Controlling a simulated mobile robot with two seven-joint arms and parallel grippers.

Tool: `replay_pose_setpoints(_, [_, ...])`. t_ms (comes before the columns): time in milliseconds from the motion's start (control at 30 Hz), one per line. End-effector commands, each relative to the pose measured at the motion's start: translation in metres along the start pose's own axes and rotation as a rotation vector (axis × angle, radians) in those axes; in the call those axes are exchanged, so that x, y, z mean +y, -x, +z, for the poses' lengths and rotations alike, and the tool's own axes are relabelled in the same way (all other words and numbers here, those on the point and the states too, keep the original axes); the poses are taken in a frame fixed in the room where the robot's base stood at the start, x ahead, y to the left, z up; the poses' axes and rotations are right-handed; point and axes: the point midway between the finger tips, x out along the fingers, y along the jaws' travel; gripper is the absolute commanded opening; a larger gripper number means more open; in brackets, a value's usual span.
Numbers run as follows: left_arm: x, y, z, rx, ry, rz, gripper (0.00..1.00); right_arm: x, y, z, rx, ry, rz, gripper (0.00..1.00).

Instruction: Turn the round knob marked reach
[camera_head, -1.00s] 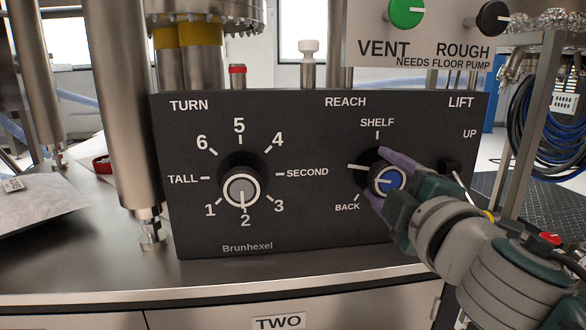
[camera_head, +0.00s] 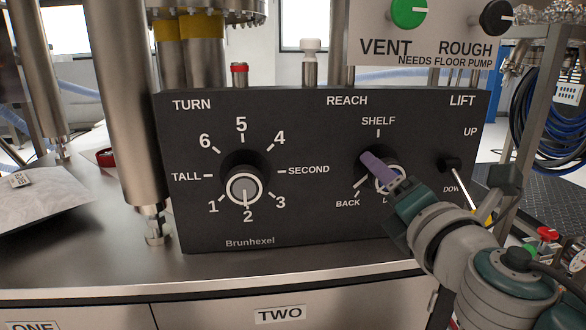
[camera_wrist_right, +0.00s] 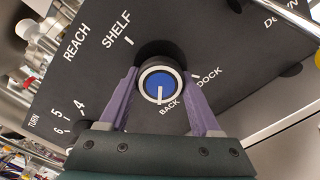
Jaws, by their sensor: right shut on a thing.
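The reach knob (camera_head: 366,158) is a round black knob on the black control panel under the word REACH. In the right wrist view its blue face (camera_wrist_right: 156,81) has a white line pointing at BACK. The other labels around it are SHELF and DOCK. My right gripper (camera_head: 384,176) is shut on this knob, with one purple finger (camera_wrist_right: 118,100) on each side of it in the wrist view. In the head view the gripper hides most of the knob's face and the DOCK label. My left gripper is not in view.
The turn knob (camera_head: 242,187) is on the panel's left half, pointing at 2. The lift lever (camera_head: 453,165) is close to the right of my gripper. The VENT knob (camera_head: 408,11) and ROUGH knob (camera_head: 495,17) are above. Bare metal bench (camera_head: 270,270) lies in front.

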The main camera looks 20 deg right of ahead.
Motion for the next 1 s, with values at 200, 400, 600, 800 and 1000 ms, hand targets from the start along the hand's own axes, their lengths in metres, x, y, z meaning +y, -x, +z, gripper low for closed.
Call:
replay_pose_setpoints(200, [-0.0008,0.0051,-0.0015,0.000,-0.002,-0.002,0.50,0.0008,-0.0001,0.0004,0.001,0.154,0.002,0.09])
replay_pose_setpoints(400, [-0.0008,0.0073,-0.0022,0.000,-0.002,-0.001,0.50,0.0001,-0.0001,0.0004,0.000,0.248,0.002,0.09])
replay_pose_setpoints(600, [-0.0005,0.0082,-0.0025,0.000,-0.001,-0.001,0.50,-0.0007,-0.0001,0.0002,0.000,0.294,0.001,0.09])
replay_pose_setpoints(800, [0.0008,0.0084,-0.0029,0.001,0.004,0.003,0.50,-0.0012,0.0000,0.0000,0.000,0.308,0.001,0.09])
replay_pose_setpoints(1000, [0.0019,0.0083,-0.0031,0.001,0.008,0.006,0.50,-0.0014,0.0000,-0.0001,0.000,0.307,0.000,0.09])
